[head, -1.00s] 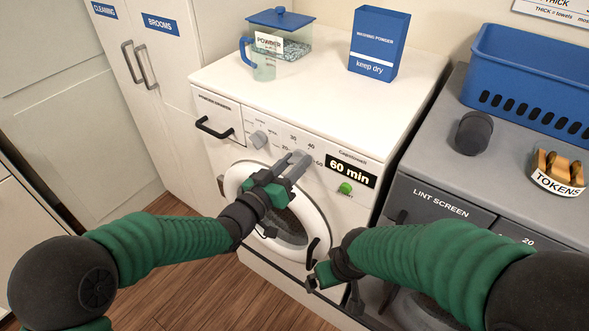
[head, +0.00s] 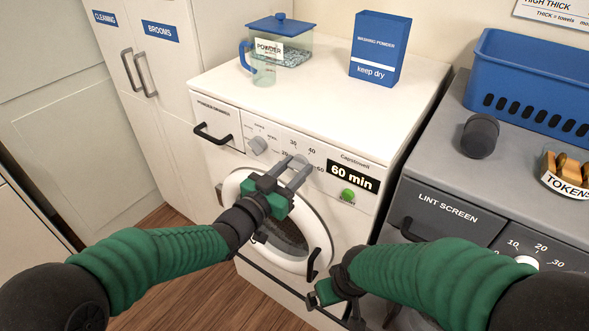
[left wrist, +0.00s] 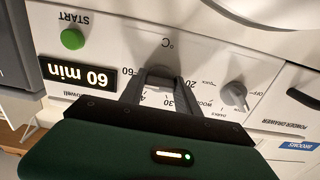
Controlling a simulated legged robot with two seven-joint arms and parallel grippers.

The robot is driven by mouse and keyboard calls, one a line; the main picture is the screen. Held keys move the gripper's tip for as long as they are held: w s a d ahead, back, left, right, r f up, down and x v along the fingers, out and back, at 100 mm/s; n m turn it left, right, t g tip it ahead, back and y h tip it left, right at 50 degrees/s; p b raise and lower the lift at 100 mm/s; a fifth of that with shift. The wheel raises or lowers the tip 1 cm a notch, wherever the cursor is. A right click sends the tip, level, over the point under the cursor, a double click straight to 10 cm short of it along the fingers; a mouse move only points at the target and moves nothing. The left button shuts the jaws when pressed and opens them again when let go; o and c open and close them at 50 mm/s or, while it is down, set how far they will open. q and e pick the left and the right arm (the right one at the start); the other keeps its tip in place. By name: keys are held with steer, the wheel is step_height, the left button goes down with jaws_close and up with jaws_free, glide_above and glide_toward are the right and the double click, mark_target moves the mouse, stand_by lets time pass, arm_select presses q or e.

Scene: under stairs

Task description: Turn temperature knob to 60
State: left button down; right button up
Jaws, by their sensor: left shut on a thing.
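The temperature dial is on the white washing machine's front panel (head: 318,145), with 20, 30, 40 and 60 printed around it. My left gripper (head: 297,165) reaches up to this dial, its two grey fingers shut on the temperature knob. The fingers (left wrist: 157,80) also show in the left wrist view, upside down, below the °C mark. They hide most of the knob, so I cannot tell where its pointer stands. My right gripper (head: 318,296) hangs low in front of the machine, away from the dial; its jaws are too small and dark to judge.
Left of the dial is a program knob (head: 257,145); to its right are a 60 min display (head: 353,176) and a green start button (head: 348,195). The round door (head: 235,190) lies below. A grey dryer (head: 440,205) stands right.

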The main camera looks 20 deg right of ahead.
arm_select(q)
steer(key=shift+s+f, duration=0.1)
steer(key=shift+f, duration=0.3)
steer(key=c, duration=1.3)
jaws_free()
steer(key=o, duration=0.4)
steer(key=shift+r, duration=0.2)
steer(key=v, duration=1.6)
steer(key=shift+s+a+p, duration=0.15)
steer(key=shift+a+p, duration=0.15)
steer(key=shift+p, duration=0.05)
